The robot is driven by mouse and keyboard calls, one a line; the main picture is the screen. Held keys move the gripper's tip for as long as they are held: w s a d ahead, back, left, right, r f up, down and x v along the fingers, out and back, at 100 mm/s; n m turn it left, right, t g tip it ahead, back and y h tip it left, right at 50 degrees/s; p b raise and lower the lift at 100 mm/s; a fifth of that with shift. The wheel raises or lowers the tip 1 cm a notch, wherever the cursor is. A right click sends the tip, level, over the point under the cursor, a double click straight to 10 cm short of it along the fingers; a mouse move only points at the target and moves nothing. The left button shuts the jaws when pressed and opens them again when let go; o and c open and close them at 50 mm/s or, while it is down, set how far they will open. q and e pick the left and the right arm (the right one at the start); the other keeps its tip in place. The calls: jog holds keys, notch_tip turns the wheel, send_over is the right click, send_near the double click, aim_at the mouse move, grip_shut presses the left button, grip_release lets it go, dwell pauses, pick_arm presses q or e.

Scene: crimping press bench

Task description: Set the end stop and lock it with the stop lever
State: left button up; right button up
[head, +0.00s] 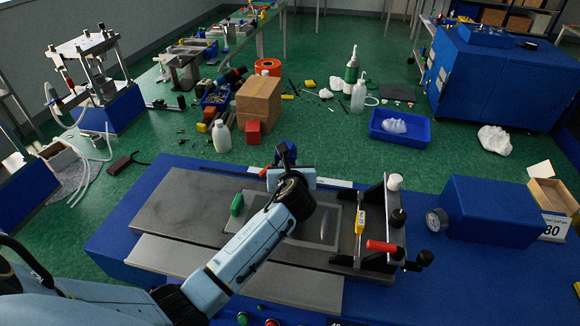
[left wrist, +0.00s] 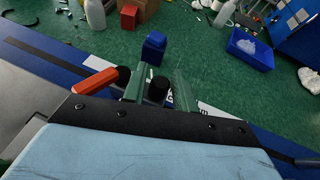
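My left gripper (head: 284,168) is over the back edge of the press bed, beyond its grey plate (head: 185,205). In the left wrist view its two fingers (left wrist: 160,84) stand apart, with a dark round knob (left wrist: 157,90) between them. A narrow gap shows at the right finger; I cannot tell whether the left one touches. A blue block (left wrist: 153,47), likely the end stop, stands just beyond and shows in the head view (head: 287,150). The red stop lever (left wrist: 95,81) points left from a black pivot beside the left finger. My wrist hides most of this in the head view.
A white scale strip (head: 335,183) runs along the back edge. A cardboard box (head: 258,103) stands on the floor behind.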

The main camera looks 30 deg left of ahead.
pick_arm(q)
grip_shut()
jog(key=d, duration=0.2)
jog(key=w+d+p, duration=0.1)
jog(key=d, duration=0.1)
jog(key=d+p, duration=0.1)
jog(key=d, duration=0.1)
jog(key=shift+w+r, duration=0.1)
jog(key=shift+w, duration=0.15)
jog(key=shift+w+d, duration=0.1)
jog(key=shift+d, duration=0.2)
grip_release()
jog(key=p+v, duration=0.1)
jog(key=v, duration=1.2)
jog(key=shift+s+d, duration=0.1)
jog(key=shift+s, duration=0.15)
